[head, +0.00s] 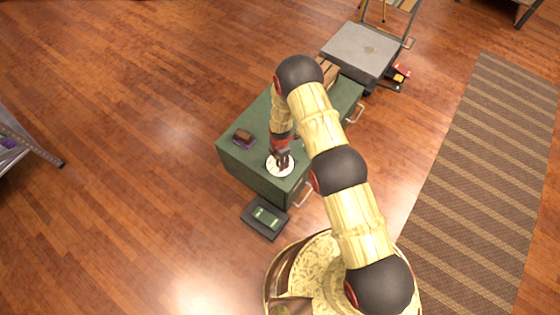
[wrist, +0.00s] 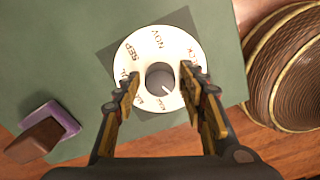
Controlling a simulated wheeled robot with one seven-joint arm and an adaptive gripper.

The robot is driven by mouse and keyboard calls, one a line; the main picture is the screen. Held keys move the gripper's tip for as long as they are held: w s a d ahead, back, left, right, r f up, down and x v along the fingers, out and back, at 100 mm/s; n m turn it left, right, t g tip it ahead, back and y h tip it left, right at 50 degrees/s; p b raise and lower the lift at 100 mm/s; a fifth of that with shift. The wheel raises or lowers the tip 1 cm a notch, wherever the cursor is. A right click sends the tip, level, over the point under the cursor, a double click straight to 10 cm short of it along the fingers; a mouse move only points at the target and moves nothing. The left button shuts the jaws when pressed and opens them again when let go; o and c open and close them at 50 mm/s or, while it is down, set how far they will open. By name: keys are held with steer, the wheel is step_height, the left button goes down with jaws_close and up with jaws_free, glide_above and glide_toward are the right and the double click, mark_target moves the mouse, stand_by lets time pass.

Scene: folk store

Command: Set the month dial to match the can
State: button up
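The month dial (wrist: 137,50) is a white disc on top of the green cabinet, with "SEP" and "NOV" readable and other labels partly hidden or too small. In the head view the dial (head: 286,171) lies at the cabinet's near end. Its dark round centre knob (wrist: 160,79) has a light pointer line towards the lower right in the wrist view. My gripper (wrist: 160,84) is open above the dial, with one finger to each side of the knob and visible gaps. My gripper (head: 281,158) covers part of the dial in the head view. I cannot make out a can.
A brown block on a purple base (head: 243,138) stands on the green cabinet (head: 258,112) left of the dial. A dark tray with a green item (head: 266,217) lies on the floor in front. A grey-topped cart (head: 362,48) stands behind. Open wood floor lies to the left.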

steer(key=c, duration=0.9)
steer(key=shift+m, duration=0.3)
steer(key=m, duration=0.4)
steer(key=m+b, duration=0.1)
steer(key=m, duration=0.3)
steer(key=shift+m, duration=0.4)
steer(key=m, duration=0.4)
steer(key=shift+m+b, duration=0.35)
steer(key=shift+m, duration=1.85)
